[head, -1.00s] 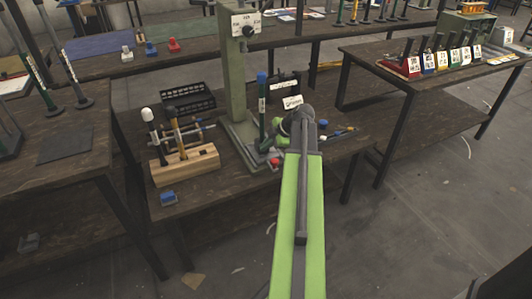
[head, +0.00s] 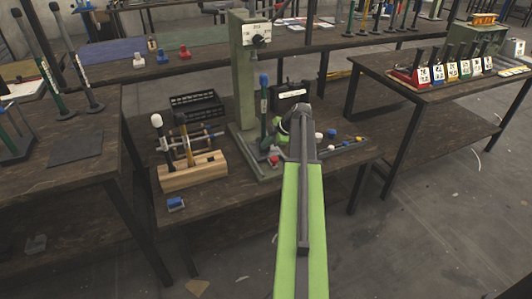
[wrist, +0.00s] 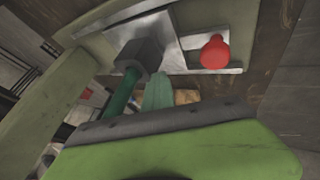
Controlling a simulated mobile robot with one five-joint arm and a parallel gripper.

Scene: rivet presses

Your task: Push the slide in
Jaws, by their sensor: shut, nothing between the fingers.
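The green rivet press (head: 243,85) stands on the middle bench. Its red knob (head: 273,160) is low at the base, just left of my arm. In the wrist view the red knob (wrist: 215,52) sits at a pale metal slide (wrist: 172,58) on the press base. A dark block (wrist: 140,55) with a green rod is left of the knob. My gripper (wrist: 157,95) is shut and empty, its fingers below the dark block and lower left of the knob, apart from the knob. Whether the fingers touch the slide or block is unclear. The head view hides the fingertips behind my arm.
A wooden tool block (head: 193,176) with hammers and a small blue item (head: 176,204) are left of the press. A black crate (head: 196,105) and a dark labelled box (head: 291,95) stand behind. Small parts (head: 345,142) lie to the right.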

